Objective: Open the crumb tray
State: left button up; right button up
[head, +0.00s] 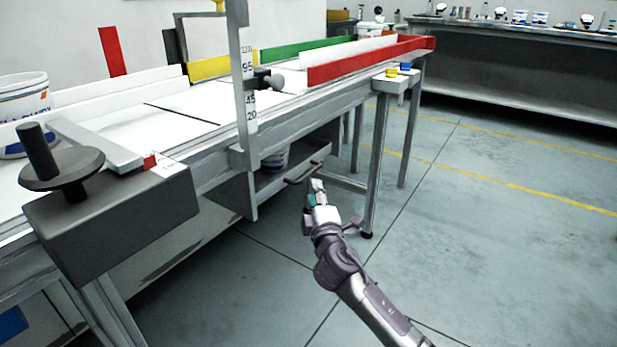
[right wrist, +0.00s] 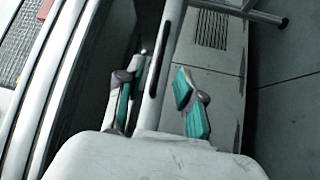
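What looks like the crumb tray is a grey metal tray (head: 273,184) under the workbench, with a dark bar handle (head: 306,173) on its front. My right gripper (head: 317,188) is just in front of the handle, at about its height. In the right wrist view, the two teal-padded fingers (right wrist: 160,98) are spread apart, with the grey front edge and a dark slot-like strip, probably the handle (right wrist: 166,45), running between and beyond them. I cannot tell whether they touch it. My left gripper is out of view.
A bench leg (head: 376,165) stands right of the tray. A grey machine block with a dark knob (head: 62,168) is at the left. The floor (head: 480,240) at the right is clear.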

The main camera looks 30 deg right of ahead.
aim_at(309, 172)
jog(key=b+x, duration=0.2)
jog(key=x, duration=0.6)
jog(key=shift+w+d, duration=0.15)
jog(key=shift+w, duration=0.15)
grip_shut()
